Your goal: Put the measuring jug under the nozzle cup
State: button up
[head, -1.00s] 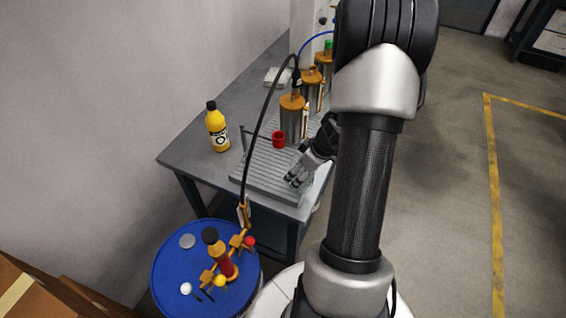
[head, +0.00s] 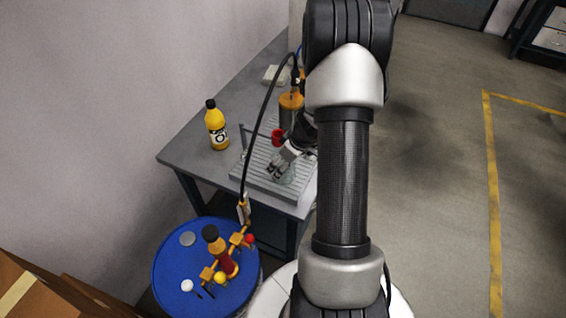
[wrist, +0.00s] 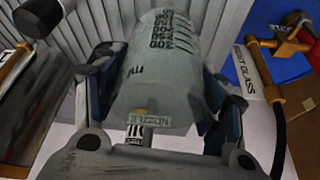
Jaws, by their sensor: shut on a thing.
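The measuring jug (wrist: 160,70) is clear grey with black scale marks, and it fills the middle of the wrist view between my fingers. In the head view the see-through jug (head: 288,175) is faint at the fingertips, over the ribbed tray. My gripper (head: 276,170) is shut on it; the fingers also show on both sides of it in the wrist view (wrist: 155,100). A red cup (head: 277,136), which looks like the nozzle cup, sits just behind my gripper. Whether the jug touches the tray, I cannot tell.
The ribbed grey tray (head: 252,176) lies on the bench (head: 185,155). A yellow bottle (head: 217,130) stands left. A steel cylinder with an orange cap (head: 290,101) stands behind the cup. A black hose (head: 256,125) arches down to fittings above the blue drum (head: 165,270).

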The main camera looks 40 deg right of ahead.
jog(key=shift+f, duration=0.15)
jog(key=o, duration=1.2)
jog(key=shift+c, duration=0.2)
jog(key=shift+r+p, duration=0.3)
jog(key=p+v, duration=0.3)
jog(key=v, duration=0.8)
jog(key=shift+s+r, duration=0.15)
jog(key=shift+r, duration=0.25)
